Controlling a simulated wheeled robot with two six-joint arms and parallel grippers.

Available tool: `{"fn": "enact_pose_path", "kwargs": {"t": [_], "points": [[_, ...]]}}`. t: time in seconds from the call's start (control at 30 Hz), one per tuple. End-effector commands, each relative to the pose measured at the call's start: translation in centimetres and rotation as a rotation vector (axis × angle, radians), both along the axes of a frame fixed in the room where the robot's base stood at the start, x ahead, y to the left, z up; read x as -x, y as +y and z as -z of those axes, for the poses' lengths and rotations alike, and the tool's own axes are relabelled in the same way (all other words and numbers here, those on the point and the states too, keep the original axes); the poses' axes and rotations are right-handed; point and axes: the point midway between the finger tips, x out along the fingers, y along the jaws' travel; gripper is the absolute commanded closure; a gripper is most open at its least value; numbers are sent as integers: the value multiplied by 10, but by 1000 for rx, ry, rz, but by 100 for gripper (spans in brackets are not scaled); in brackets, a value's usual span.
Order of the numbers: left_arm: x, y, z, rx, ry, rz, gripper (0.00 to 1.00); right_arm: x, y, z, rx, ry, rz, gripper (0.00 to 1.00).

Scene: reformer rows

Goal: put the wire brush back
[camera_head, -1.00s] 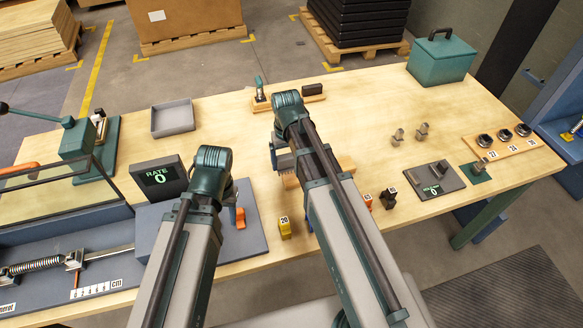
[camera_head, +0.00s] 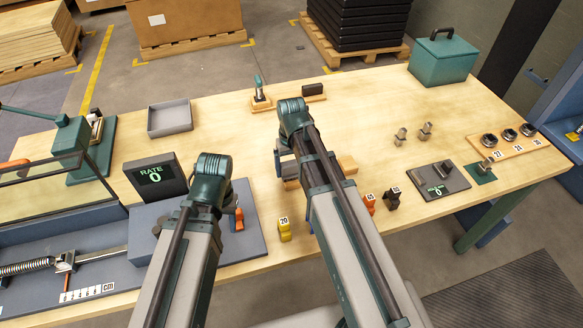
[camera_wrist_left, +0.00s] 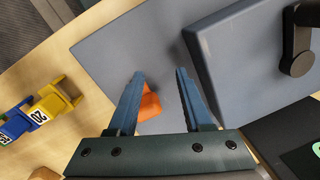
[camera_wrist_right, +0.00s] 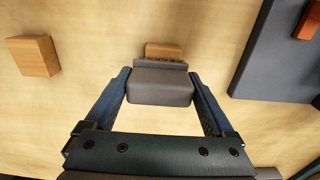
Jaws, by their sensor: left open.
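The wire brush seems to be the dark grey block (camera_wrist_right: 160,86) in the right wrist view, with a row of small dark nubs at its far edge. My right gripper (camera_wrist_right: 160,75) has a finger against each side of it and seems shut on it. In the head view this gripper (camera_head: 289,172) hangs over the middle of the table, partly hidden by my arm. A small wooden piece (camera_wrist_right: 163,49) shows just beyond the brush; I cannot tell whether they touch. My left gripper (camera_wrist_left: 160,74) is open over the slate board (camera_wrist_left: 110,45), near an orange piece (camera_wrist_left: 150,103).
A wooden block (camera_head: 347,165) lies right of my right gripper. Wooden holders at the back carry a teal-handled tool (camera_head: 259,88) and a dark block (camera_head: 313,89). A grey tray (camera_head: 170,118) stands back left. Yellow (camera_head: 285,230) and black (camera_head: 391,199) numbered pieces stand in front.

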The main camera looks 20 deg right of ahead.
Motion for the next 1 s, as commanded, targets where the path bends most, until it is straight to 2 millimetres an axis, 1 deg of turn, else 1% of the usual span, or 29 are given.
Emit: {"fn": "enact_pose_path", "kwargs": {"t": [0.03,0.07,0.33,0.53,0.67,0.77,1.0], "points": [[0,0,0,0,0,0,50,0,0,0,0,0,0,2],[0,0,0,0,0,0,50,0,0,0,0,0,0,0],[0,0,-1,0,0,0,50,0,0,-1,0,0,0,0],[0,0,-11,0,0,0,50,0,0,-11,0,0,0,0],[0,0,-24,0,0,0,50,0,0,-24,0,0,0,0],[0,0,-37,0,0,0,50,0,0,-37,0,0,0,0],[0,0,-74,0,0,1,50,0,0,-74,0,0,0,0]]}}
